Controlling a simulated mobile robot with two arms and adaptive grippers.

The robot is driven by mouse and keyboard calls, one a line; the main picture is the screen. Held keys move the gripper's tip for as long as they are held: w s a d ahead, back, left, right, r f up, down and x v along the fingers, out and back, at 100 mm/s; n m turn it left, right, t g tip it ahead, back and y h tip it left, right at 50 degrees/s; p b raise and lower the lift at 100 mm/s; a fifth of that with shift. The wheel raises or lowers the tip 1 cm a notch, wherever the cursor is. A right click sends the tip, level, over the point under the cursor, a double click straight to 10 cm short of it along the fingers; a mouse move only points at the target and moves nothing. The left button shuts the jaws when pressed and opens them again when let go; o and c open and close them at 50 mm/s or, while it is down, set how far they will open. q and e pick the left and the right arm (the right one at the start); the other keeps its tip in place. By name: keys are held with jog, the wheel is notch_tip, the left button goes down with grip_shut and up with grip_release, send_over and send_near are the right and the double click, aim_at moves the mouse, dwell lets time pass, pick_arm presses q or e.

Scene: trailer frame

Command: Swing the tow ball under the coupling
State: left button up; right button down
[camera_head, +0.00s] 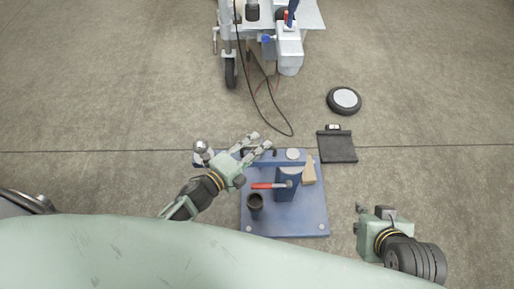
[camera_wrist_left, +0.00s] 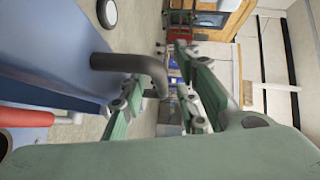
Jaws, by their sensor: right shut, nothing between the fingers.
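The shiny tow ball (camera_head: 201,146) stands at the left end of a blue swing bar (camera_head: 227,158) on a blue stand. The coupling (camera_head: 290,62) is on the trailer's front, farther away and to the right of the ball. My left gripper (camera_head: 261,142) is open above the bar, its fingers pointing right and away. In the left wrist view a dark bent handle (camera_wrist_left: 137,64) shows at the open fingers (camera_wrist_left: 166,68); I cannot tell whether they touch it. My right gripper (camera_head: 359,214) is shut and empty, low at the right.
The stand's base plate (camera_head: 310,222) carries a red-handled tool (camera_head: 268,186), a dark cup (camera_head: 256,203) and a wooden wedge (camera_head: 309,172). A loose black cable (camera_head: 267,108) hangs before the trailer. Floor at the left is clear.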

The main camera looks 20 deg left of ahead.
pick_arm(q)
grip_shut()
dwell(0.6)
